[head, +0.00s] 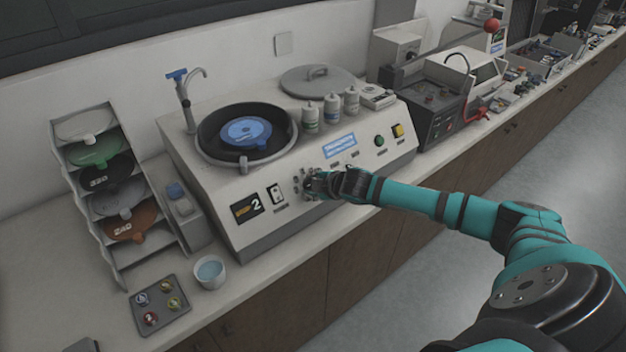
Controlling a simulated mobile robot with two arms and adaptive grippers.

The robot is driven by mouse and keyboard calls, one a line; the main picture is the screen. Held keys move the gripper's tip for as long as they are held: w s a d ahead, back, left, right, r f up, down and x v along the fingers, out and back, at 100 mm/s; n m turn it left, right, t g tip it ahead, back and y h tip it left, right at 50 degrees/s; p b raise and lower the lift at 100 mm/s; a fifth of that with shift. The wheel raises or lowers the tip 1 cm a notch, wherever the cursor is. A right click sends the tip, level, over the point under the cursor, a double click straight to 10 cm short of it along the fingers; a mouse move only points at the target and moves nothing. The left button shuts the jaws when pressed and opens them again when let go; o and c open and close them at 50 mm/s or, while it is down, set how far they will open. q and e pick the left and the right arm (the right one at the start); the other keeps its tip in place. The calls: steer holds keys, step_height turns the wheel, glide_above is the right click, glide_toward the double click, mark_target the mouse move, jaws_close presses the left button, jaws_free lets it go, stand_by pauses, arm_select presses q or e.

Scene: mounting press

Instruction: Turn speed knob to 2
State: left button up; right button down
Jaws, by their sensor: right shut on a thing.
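A grinding and polishing machine (270,208) stands on the counter, with a sloped front panel facing me. My right gripper (312,185) is at the middle of that panel, shut on what appears to be the speed knob. The knob is mostly hidden behind the fingers, so its pointer cannot be read. Small marks show on the panel around the fingers. A white rocker switch (276,195) sits between the display and the gripper. My left gripper is not in view.
A rack of coloured discs (104,180), a white bowl (209,272) and a grey tray (160,304) stand left. White bottles (331,108) stand on top. More equipment lines the counter at right.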

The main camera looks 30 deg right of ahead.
steer(key=shift+n+p, duration=0.55)
steer(key=shift+n, duration=0.65)
steer(key=c, duration=0.9)
jaws_free()
steer(key=shift+c, duration=0.2)
steer(key=shift+s+r, duration=0.1)
steer(key=shift+s, duration=0.1)
steer(key=v, duration=1.1)
steer(key=shift+s, duration=0.3)
